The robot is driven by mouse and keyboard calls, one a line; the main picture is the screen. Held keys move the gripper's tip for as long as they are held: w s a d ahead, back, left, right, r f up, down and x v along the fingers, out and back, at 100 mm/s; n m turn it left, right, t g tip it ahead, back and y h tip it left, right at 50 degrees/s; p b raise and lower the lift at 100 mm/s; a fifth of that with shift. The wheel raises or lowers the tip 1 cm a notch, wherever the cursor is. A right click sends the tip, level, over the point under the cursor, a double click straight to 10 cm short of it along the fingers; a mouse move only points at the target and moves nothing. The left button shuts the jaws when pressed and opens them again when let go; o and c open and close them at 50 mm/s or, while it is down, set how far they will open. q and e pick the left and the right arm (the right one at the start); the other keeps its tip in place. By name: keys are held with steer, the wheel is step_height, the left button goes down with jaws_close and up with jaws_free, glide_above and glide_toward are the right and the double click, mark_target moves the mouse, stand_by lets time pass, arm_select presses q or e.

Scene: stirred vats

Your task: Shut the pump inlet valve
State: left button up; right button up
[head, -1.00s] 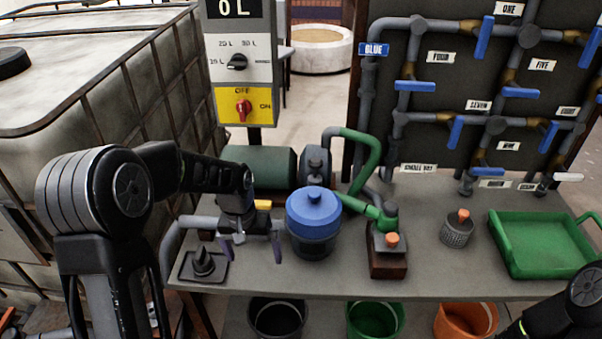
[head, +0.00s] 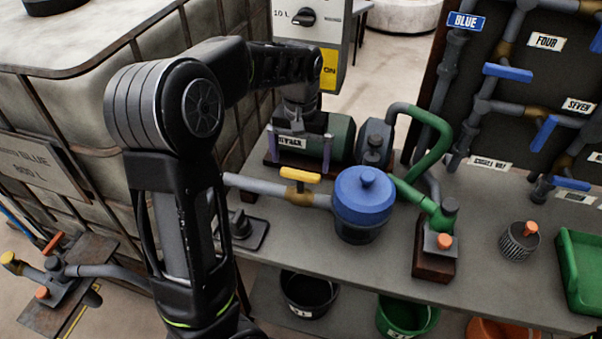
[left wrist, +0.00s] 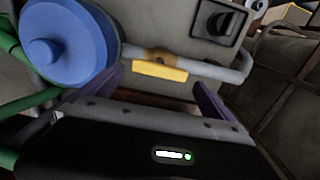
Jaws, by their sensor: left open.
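The pump inlet valve has a yellow bar handle (head: 300,175) on the grey pipe (head: 255,184) that runs into the blue-lidded pot (head: 365,198). The handle lies roughly along the pipe. In the left wrist view the yellow handle (left wrist: 159,71) shows between and beyond the fingertips, with the blue lid (left wrist: 62,45) at left. My left gripper (head: 299,160) is open and empty, with purple fingers, just beyond the handle in front of the green pump motor (head: 340,138). In the left wrist view the gripper (left wrist: 160,82) does not visibly touch the handle. My right gripper is out of view.
A control box (head: 310,30) stands behind the motor. A green hose (head: 440,145) and an orange-capped fitting (head: 435,240) are right of the blue pot. A tank (head: 60,110) stands at left.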

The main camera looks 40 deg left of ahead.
mark_target(300, 172)
arm_select(q)
step_height(300, 172, down, 6)
steer(key=shift+f, duration=0.1)
steer(key=shift+c, duration=0.2)
steer(key=c, duration=1.1)
